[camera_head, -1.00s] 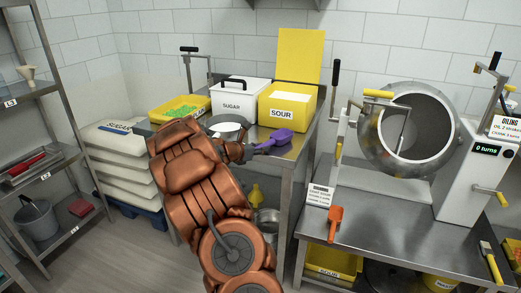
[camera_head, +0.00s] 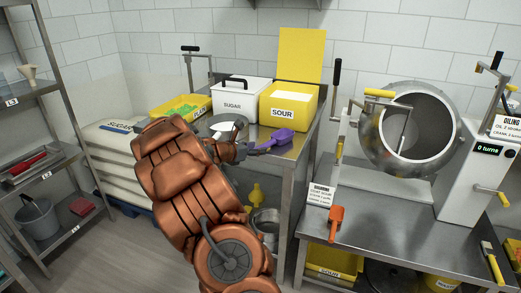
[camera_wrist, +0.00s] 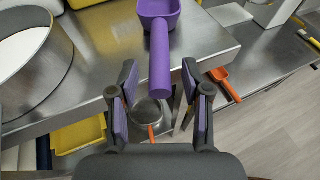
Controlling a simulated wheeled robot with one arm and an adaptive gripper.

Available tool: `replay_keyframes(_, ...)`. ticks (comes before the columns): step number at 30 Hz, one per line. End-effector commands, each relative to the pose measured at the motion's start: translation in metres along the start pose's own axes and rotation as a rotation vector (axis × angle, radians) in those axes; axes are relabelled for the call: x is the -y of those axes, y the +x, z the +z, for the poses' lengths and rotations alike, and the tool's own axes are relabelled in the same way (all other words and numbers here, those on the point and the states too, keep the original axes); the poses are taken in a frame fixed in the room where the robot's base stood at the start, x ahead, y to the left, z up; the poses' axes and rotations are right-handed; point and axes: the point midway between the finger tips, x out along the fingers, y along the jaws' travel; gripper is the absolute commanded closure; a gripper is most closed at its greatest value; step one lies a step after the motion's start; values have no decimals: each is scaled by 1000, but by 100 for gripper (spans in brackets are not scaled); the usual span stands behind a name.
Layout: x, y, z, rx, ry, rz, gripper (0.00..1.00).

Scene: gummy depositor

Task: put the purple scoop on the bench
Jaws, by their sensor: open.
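The purple scoop (camera_head: 276,139) lies on the steel bench (camera_head: 291,151) in front of the yellow SOUR bin, at the bench's front right. In the wrist view the purple scoop (camera_wrist: 160,45) has its handle pointing toward my gripper (camera_wrist: 163,100), out past the bench (camera_wrist: 205,45) edge. My gripper is open, with the handle end between and just ahead of its two fingers, apart from both. In the head view my arm hides most of my gripper (camera_head: 240,150), which is close to the handle end.
The SUGAR bin (camera_head: 235,99), SOUR bin (camera_head: 289,104) and yellow tray (camera_head: 178,107) stand at the back of the bench. A silver bowl (camera_head: 222,126) is close to my gripper.

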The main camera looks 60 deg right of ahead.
Motion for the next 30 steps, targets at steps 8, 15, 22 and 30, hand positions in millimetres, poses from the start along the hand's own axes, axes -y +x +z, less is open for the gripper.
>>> replay_keyframes(8,-2,-52,-1,-1,-1,6,52)
replay_keyframes(15,-1,-78,0,-1,1,3,52)
replay_keyframes(22,0,-84,0,-1,0,1,52)
replay_keyframes(30,16,-102,1,-34,93,-22,52)
